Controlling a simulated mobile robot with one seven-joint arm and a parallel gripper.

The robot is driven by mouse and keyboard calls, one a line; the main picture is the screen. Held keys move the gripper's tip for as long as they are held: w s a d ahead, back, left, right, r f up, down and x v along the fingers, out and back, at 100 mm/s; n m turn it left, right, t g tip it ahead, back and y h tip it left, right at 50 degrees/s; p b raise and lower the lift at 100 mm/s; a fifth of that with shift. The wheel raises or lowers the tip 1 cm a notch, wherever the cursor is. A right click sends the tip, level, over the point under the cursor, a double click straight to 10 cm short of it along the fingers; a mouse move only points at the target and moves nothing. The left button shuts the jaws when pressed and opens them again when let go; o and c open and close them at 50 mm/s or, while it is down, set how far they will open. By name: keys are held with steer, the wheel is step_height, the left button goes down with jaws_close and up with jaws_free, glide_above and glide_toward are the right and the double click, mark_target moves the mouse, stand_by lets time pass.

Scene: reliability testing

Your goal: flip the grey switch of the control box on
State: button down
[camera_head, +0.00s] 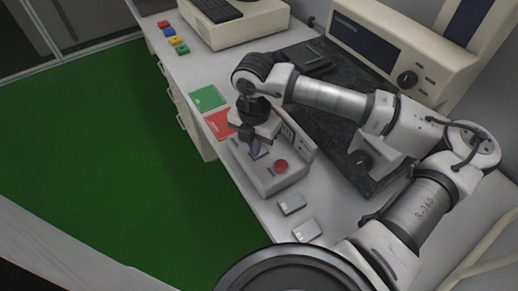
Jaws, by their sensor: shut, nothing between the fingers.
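The control box (273,184) is a pale grey box on the counter's left edge, with a round red button (281,166) on its top and a raised panel with a small display (287,132) at its back. My gripper (254,150) points down over the left part of the box, left of the red button, and is shut with nothing in it. The grey switch cannot be made out; my gripper covers that part of the box. I cannot tell whether the fingertips touch the box.
Green (208,98) and red (219,124) squares lie behind the box. Two small grey pieces (291,204) lie in front. A large instrument (405,55) stands at the back right, a keyboard unit (235,20) at the back. Several coloured blocks (177,42) lie at the far left. The green floor (110,150) is clear.

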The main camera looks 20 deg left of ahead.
steer(key=shift+r+p, duration=0.95)
steer(key=shift+r, duration=2.25)
